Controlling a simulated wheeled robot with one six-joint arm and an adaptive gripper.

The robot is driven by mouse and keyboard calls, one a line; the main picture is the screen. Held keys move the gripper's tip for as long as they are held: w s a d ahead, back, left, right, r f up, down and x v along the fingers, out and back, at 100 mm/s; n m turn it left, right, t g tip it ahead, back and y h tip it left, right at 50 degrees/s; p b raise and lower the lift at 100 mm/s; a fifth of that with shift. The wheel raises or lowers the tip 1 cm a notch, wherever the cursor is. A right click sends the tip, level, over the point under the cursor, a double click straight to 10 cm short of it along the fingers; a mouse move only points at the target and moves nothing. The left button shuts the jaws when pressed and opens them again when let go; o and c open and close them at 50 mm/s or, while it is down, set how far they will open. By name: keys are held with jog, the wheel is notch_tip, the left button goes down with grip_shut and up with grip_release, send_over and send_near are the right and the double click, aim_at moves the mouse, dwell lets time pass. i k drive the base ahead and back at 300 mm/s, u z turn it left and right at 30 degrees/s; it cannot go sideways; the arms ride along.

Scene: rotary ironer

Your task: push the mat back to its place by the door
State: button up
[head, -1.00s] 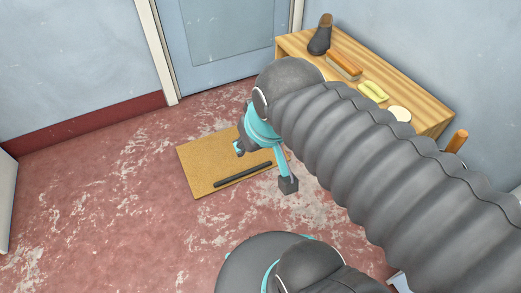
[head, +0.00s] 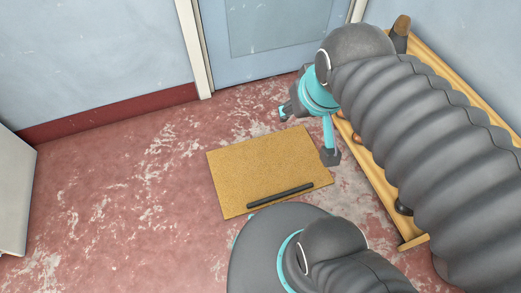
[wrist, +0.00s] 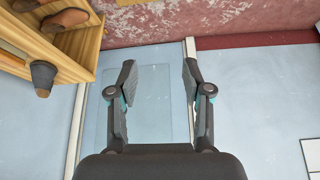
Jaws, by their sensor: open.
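The tan mat (head: 240,172) lies flat on the red floor in the head view, with a dark bar (head: 280,195) along its near edge. The blue door (head: 265,45) is behind it, and bare floor shows between mat and door. My gripper (head: 306,136) is open and empty near the mat's far right corner; I cannot tell its height above the floor. In the wrist view my gripper (wrist: 158,75) has its fingers spread with nothing between them. The door (wrist: 150,110) shows behind them there. The mat is not in the wrist view.
A wooden shelf bench (head: 412,240) stands along the right wall, partly hidden by my arm. Shoes (wrist: 65,20) sit in it, with another (wrist: 43,75) on top. A white cabinet (head: 15,190) is at the left. The floor left of the mat is clear.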

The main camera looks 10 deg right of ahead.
aim_at(249, 176)
jog(key=i, duration=0.1)
jog(key=k, duration=0.5)
jog(key=u, duration=1.5)
jog(key=i, duration=2.65)
jog(key=z, duration=3.85)
